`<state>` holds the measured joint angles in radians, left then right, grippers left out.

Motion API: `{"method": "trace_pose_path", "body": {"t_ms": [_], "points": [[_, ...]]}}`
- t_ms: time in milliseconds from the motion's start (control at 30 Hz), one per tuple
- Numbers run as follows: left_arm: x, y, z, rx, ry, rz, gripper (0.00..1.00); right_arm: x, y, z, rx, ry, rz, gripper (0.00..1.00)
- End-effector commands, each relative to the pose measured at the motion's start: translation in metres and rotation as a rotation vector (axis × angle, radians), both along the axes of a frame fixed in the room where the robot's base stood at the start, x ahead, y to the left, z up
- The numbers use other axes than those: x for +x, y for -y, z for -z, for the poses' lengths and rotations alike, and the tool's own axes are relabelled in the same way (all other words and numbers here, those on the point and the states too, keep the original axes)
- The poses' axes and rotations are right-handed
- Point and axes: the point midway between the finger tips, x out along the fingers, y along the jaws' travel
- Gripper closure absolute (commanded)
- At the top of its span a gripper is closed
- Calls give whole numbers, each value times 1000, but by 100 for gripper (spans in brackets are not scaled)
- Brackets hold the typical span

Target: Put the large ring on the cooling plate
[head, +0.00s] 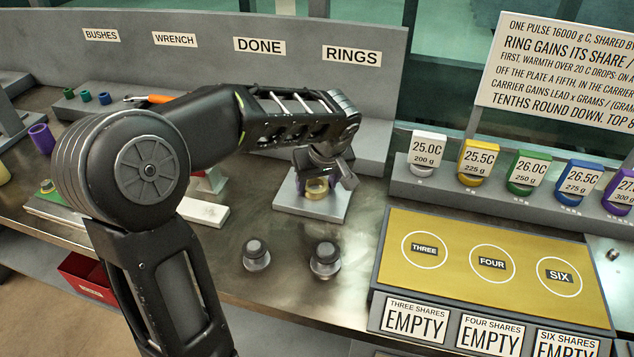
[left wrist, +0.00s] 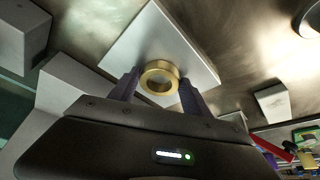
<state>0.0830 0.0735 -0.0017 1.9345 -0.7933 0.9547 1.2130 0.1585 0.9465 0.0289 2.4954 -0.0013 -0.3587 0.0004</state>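A brass-coloured ring (head: 317,188) is over a pale square plate (head: 332,206) in front of the RINGS label. In the left wrist view the ring (left wrist: 160,77) sits between the two fingertips of my left gripper (left wrist: 160,86), with a finger close against each side. The gripper (head: 317,182) looks shut on it. I cannot tell whether the ring rests on the plate or is just above it. The plate also fills the middle of the left wrist view (left wrist: 150,30). No plate is labelled as cooling. My right gripper is not in view.
Two grey knobbed weights (head: 256,255) (head: 326,260) stand on the metal bench nearby. A yellow board (head: 455,292) with three marked circles is at the right. Coloured weights with temperature cards (head: 428,150) line the shelf behind it. A grey labelled panel (head: 300,75) stands behind my gripper.

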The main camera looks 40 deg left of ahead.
Motion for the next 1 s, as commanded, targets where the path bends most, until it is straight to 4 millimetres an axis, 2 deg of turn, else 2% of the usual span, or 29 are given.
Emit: {"method": "trace_pose_path", "body": {"t_ms": [33, 200, 633, 767, 1000], "points": [[0, 0, 0, 0, 0, 0, 39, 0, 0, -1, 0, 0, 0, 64], [0, 0, 0, 0, 0, 0, 25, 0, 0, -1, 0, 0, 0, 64], [0, 1, -8, 0, 1, 0, 25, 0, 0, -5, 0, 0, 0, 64], [-4, 6, -25, 1, 5, -1, 25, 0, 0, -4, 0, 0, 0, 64], [-15, 22, -71, 0, 5, 2, 25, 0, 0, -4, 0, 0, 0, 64]]}}
